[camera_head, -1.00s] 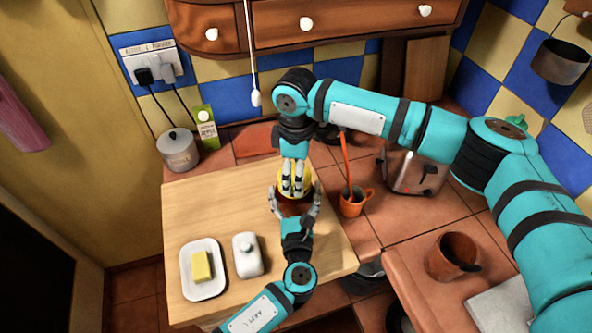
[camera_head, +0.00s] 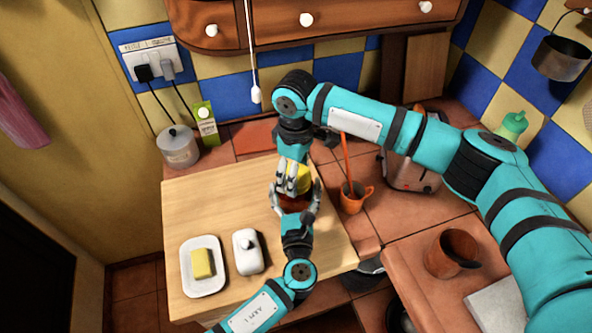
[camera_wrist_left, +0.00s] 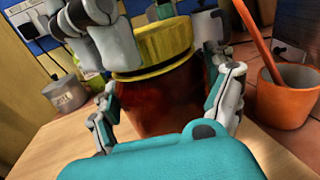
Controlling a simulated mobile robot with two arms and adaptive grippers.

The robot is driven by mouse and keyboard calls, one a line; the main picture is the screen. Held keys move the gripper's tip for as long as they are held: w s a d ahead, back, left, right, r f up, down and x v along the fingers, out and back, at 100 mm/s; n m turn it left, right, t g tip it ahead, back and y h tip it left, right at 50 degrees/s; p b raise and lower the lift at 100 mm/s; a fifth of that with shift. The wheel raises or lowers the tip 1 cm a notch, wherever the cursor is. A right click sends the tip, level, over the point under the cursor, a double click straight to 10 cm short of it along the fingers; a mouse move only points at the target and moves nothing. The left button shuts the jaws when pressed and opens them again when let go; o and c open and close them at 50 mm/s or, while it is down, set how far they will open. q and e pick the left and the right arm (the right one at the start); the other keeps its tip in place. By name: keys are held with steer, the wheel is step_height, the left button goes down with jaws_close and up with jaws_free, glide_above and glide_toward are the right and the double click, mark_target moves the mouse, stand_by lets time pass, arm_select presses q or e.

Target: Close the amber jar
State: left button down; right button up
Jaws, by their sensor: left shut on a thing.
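The amber jar (camera_wrist_left: 165,100) is a dark red-brown vessel upright on the wooden board. Its yellow lid (camera_wrist_left: 163,45) sits on its mouth; whether it is fully tight I cannot tell. My left gripper (camera_head: 297,203) is shut around the jar's body, with a finger on each side in the left wrist view (camera_wrist_left: 168,115). My right gripper (camera_head: 289,180) reaches down from above at the lid, which shows partly beside its fingers (camera_head: 304,180). Fingers show on both sides of the lid in the wrist view, but their grip is unclear.
An orange mug (camera_head: 352,203) stands close to the right of the jar. A butter plate (camera_head: 204,283) and a white lidded dish (camera_head: 247,256) lie at the board's front left. A grey pot (camera_head: 178,149), a toaster (camera_head: 412,175) and a brown cup (camera_head: 448,257) stand around.

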steer(key=m, duration=0.7)
steer(key=shift+s+a+m, duration=0.15)
steer(key=shift+a+m, duration=0.05)
steer(key=shift+m, duration=0.2)
steer(key=m, duration=0.4)
steer(key=shift+m, duration=0.4)
steer(key=m, duration=0.2)
steer(key=shift+a+m, duration=0.1)
steer(key=shift+m, duration=0.3)
steer(key=m, duration=0.5)
steer(key=shift+a, duration=0.1)
steer(key=m, duration=0.8)
steer(key=shift+m, duration=0.3)
steer(key=m, duration=0.3)
steer(key=shift+w, duration=0.25)
steer(key=o, duration=0.9)
